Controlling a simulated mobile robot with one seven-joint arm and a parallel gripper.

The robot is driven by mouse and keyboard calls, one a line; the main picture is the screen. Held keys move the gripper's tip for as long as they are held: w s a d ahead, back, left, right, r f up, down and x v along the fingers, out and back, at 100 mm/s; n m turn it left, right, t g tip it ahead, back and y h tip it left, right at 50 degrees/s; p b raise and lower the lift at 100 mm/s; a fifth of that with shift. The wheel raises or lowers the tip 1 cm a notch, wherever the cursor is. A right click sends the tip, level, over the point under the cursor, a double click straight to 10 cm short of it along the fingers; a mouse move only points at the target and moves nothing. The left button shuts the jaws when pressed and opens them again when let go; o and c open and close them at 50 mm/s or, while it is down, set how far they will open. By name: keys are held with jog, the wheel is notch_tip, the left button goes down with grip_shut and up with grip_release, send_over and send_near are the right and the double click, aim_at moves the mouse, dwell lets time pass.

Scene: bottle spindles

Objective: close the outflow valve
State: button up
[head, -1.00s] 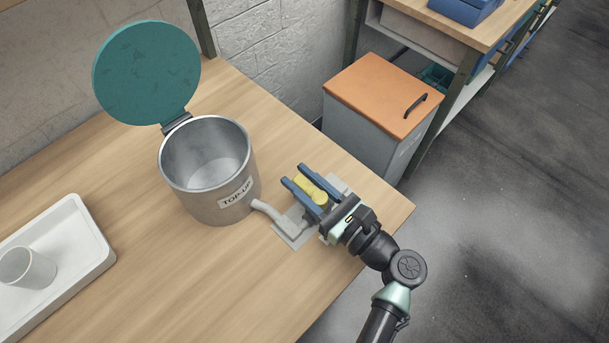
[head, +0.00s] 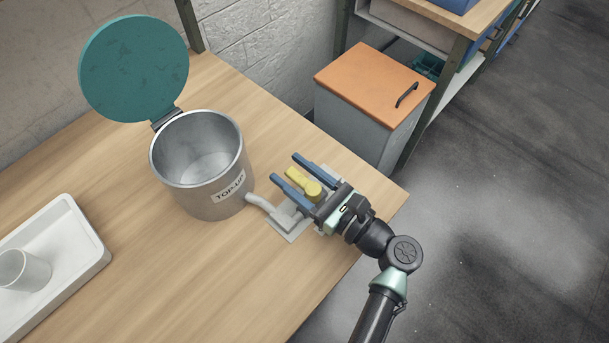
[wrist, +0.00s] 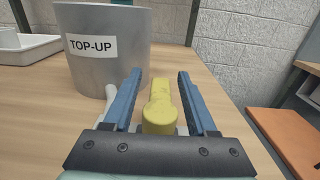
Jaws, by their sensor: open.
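The yellow valve handle (head: 304,184) stands on a grey plate (head: 287,228) at the end of the outflow pipe (head: 262,204). The pipe comes from the grey metal pot marked TOP-UP (head: 213,205). My gripper (head: 284,168) is open, its two blue fingers on either side of the yellow handle. In the wrist view the handle (wrist: 161,105) lies between the fingers, with a visible gap on each side. It points away from my palm there. The valve body under the handle is largely hidden by my gripper.
The pot's green lid (head: 135,68) is open. A white tray (head: 90,262) with a cup (head: 24,271) is at the left of the wooden table. A bin with an orange lid (head: 375,85) stands beyond the table's right edge. The front of the table is clear.

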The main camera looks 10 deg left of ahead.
jog(key=v, duration=1.3)
jog(key=shift+b, duration=0.4)
jog(key=shift+w+r, duration=0.1)
